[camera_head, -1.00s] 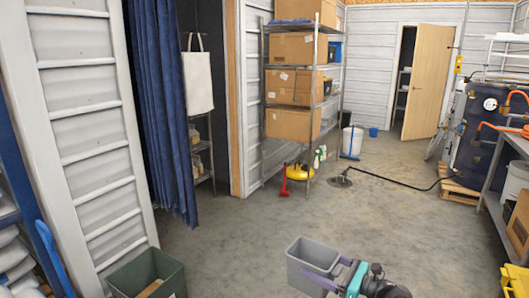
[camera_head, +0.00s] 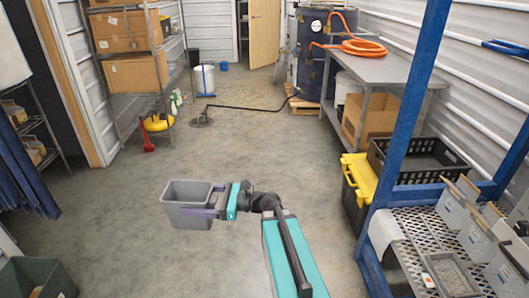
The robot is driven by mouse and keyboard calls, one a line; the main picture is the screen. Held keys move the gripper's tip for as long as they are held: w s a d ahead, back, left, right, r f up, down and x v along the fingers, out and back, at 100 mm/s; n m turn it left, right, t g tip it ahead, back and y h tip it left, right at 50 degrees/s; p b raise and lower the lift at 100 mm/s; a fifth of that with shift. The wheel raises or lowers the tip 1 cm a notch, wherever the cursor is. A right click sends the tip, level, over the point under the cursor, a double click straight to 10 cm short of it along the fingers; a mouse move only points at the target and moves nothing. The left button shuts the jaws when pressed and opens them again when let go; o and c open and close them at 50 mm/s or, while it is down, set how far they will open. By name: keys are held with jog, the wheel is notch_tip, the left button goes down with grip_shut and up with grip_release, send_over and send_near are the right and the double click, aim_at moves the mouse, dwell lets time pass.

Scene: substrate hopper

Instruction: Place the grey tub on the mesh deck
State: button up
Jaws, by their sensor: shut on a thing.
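The grey tub (camera_head: 187,207) is an open-topped, empty-looking box held above the concrete floor, left of the centre of the head view. My gripper (camera_head: 213,203) has its purple fingers shut on the tub's right side. The tub hangs roughly upright. A perforated metal mesh deck (camera_head: 411,228) on a blue-framed rack shows at the lower right, well to the right of the tub. Several grey bins stand along its right part, and a small grey item lies near its front.
A yellow-lidded black box (camera_head: 358,182) stands on the floor left of the rack's blue post (camera_head: 403,95). A black crate (camera_head: 418,156) is behind the post. A metal table (camera_head: 384,68) holds an orange hose. A green bin (camera_head: 37,278) is at lower left. The middle floor is clear.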

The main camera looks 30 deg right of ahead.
aim_at(211, 193)
jog(key=d, duration=0.5)
jog(key=shift+d, duration=0.25)
jog(key=shift+s, duration=0.1)
